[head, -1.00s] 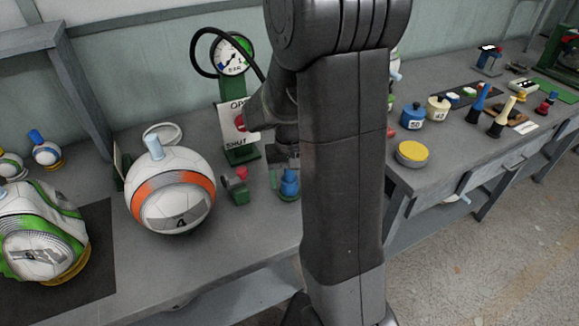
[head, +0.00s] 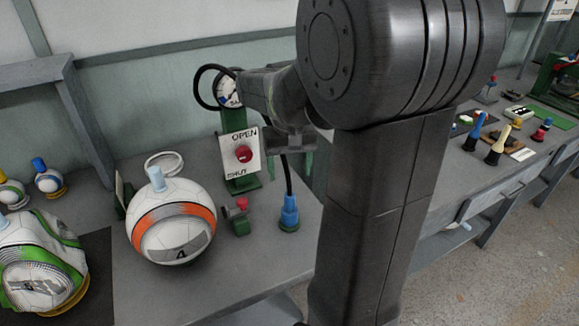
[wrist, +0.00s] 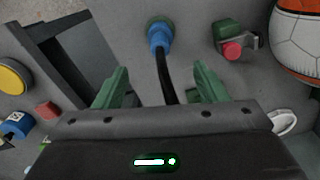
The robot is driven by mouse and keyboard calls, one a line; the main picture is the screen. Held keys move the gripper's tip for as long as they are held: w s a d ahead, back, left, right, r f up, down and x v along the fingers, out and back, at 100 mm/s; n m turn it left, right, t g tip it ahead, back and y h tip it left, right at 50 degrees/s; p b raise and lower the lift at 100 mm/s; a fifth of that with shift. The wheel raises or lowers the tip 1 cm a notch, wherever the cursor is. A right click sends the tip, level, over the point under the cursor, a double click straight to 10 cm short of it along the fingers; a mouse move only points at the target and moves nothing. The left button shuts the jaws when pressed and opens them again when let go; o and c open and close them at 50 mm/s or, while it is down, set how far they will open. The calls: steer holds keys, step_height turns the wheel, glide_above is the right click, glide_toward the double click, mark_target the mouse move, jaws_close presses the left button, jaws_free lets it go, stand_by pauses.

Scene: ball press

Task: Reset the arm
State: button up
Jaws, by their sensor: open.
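My gripper (head: 291,165) is open, above the bench and just right of the OPEN/SHUT sign with its red knob (head: 243,154). In the wrist view its two green fingers (wrist: 156,84) are spread apart. A black hose (wrist: 165,75) runs up from a blue fitting (wrist: 159,34) and shows between the fingers in that view; I see no finger closed on it. The blue fitting also stands on the bench in the head view (head: 290,212), below my gripper. My arm hides part of the gauge (head: 229,92) and of the bench on the right.
A white ball with an orange band (head: 172,226) stands left of the fitting, beside a small green device with a red top (head: 241,216). A slack green-and-white ball (head: 43,257) lies at far left. Hand tools (head: 476,132) stand on the right bench.

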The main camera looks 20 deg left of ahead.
mark_target(290, 194)
stand_by(0.3)
step_height(290, 194, down, 14)
steer(key=shift+r+b, duration=0.1)
steer(key=shift+b, duration=0.55)
steer(key=shift+r, duration=0.25)
steer(key=shift+f, duration=0.1)
step_height(290, 194, up, 14)
steer(key=shift+f+p, duration=0.1)
steer(key=shift+p, duration=0.6)
step_height(290, 194, down, 14)
steer(key=shift+f+b, duration=0.15)
steer(key=shift+b, duration=0.55)
step_height(290, 194, up, 4)
steer(key=p, duration=0.3)
steer(key=shift+r+p, duration=0.55)
steer(key=shift+r, duration=0.6)
